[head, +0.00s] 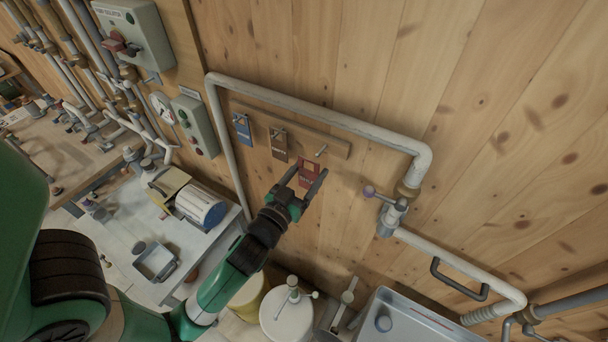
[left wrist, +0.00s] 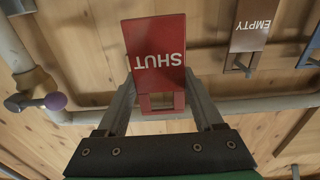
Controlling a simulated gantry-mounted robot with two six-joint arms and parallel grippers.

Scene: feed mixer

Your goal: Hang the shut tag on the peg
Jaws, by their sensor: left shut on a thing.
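The red tag (head: 309,170) reads SHUT in the left wrist view (left wrist: 155,42), where its lettering is upside down. My left gripper (head: 307,178) is shut on the tag, its two fingers on either side of the end with the square hole. The tag is in front of the wooden wall, just below the right end of a peg board (head: 335,146). A bare peg (head: 321,151) sticks out there, slightly above and right of the tag. In the left wrist view this peg does not show. My right gripper is not in view.
A brown EMPTY tag (head: 278,144) and a blue tag (head: 242,131) hang on the other pegs. A grey pipe (head: 330,119) loops over the board, with a purple-knobbed valve (head: 386,195) to the right. A bench (head: 122,225) and metal box (head: 400,320) stand below.

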